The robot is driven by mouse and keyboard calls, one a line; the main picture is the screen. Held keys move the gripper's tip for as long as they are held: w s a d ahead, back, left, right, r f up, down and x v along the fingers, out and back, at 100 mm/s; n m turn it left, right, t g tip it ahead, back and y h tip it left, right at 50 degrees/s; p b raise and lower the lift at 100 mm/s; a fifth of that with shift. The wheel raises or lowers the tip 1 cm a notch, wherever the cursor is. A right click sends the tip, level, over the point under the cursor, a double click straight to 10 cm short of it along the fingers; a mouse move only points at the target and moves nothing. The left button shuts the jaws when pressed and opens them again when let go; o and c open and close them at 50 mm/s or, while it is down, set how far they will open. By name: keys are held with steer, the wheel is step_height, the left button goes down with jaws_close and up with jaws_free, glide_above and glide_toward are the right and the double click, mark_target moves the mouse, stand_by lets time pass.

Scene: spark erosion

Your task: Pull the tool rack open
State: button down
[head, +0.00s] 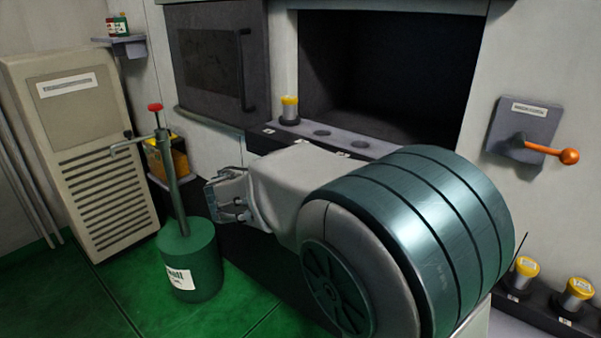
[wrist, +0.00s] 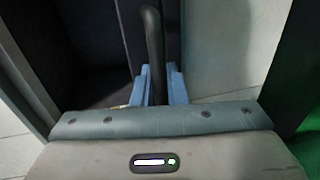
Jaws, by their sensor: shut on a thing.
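The tool rack (head: 352,143) shows in the head view as a dark ledge with round holes, below the machine's dark opening. A yellow-topped tool holder (head: 289,110) stands upright at its left end. My gripper (head: 224,196) is left of and below the rack top, with my arm covering much of the rack's front. In the wrist view, my gripper's blue fingers (wrist: 158,88) are closed on both sides of a dark bar handle (wrist: 151,38). How the handle joins the rack is hidden in the head view.
A green canister (head: 190,262) with a red-topped pump stands on the green floor, close left of my gripper. A beige louvred cabinet (head: 75,140) is at far left. An orange-knobbed lever (head: 545,149) is on the right wall. More yellow-topped holders (head: 524,272) are at lower right.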

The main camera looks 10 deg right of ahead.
stand_by(0.3)
steer(key=c, duration=1.5)
jaws_free()
steer(key=shift+s+a, duration=0.1)
steer(key=v, duration=1.3)
steer(key=shift+s+a, duration=0.25)
steer(key=s+d+f+m+g+y+p, duration=0.1)
steer(key=s+d+f+g+p, duration=0.15)
steer(key=d, duration=0.45)
steer(key=s+d+f+m+g+y+p, duration=0.1)
steer(key=s+d+f+m+g+y, duration=0.1)
steer(key=s+d+g, duration=0.3)
steer(key=s+d+f+m+y+p, duration=0.2)
steer(key=s+d+m+y+p, duration=0.2)
steer(key=s+y, duration=0.4)
steer(key=shift+s+d+f+m+g+p, duration=0.35)
steer(key=shift+s+m+p, duration=0.3)
steer(key=shift+m, duration=0.45)
